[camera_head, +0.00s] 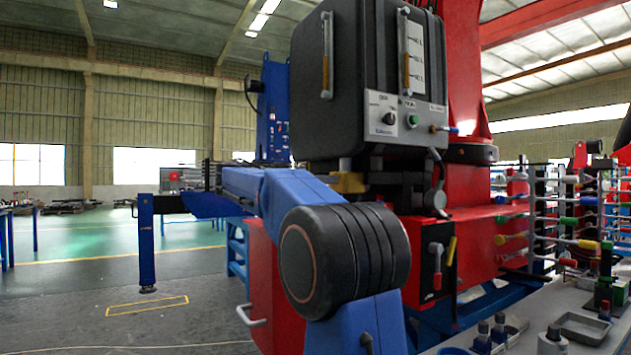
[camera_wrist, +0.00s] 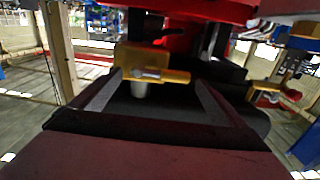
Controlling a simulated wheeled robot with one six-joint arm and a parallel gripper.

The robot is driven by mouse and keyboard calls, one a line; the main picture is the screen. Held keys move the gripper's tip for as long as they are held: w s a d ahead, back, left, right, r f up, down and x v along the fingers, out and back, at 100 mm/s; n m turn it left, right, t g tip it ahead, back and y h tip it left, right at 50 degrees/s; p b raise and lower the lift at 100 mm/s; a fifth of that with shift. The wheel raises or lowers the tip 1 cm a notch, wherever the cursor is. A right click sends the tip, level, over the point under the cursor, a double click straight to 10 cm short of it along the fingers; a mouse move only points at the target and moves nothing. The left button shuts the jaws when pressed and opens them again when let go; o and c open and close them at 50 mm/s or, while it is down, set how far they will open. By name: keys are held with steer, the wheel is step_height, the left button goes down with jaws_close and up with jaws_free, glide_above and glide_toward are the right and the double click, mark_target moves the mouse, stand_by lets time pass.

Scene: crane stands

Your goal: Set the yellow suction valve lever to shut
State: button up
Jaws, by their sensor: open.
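In the wrist view a yellow valve piece (camera_wrist: 150,62) with a silver bolt-like part across its front lies between and just beyond the two grey fingers of my gripper (camera_wrist: 158,77). The fingers are apart, with a visible gap on each side of it. A short pale cylinder hangs below the yellow piece. In the head view a yellow piece (camera_head: 348,182) shows under the black tank, partly behind my blue arm; it looks like the same valve. I cannot tell the lever's angle. My gripper is hidden behind my arm in the head view.
The black tank (camera_head: 345,85) with gauges stands above the yellow piece. A second yellow fitting with a red tip (camera_wrist: 265,92) is at right in the wrist view. A black panel with a yellow handle (camera_head: 451,250) is on the red body. Open floor (camera_head: 110,270) lies left.

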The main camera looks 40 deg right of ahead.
steer(key=v, duration=1.7)
steer(key=shift+w+a, duration=0.15)
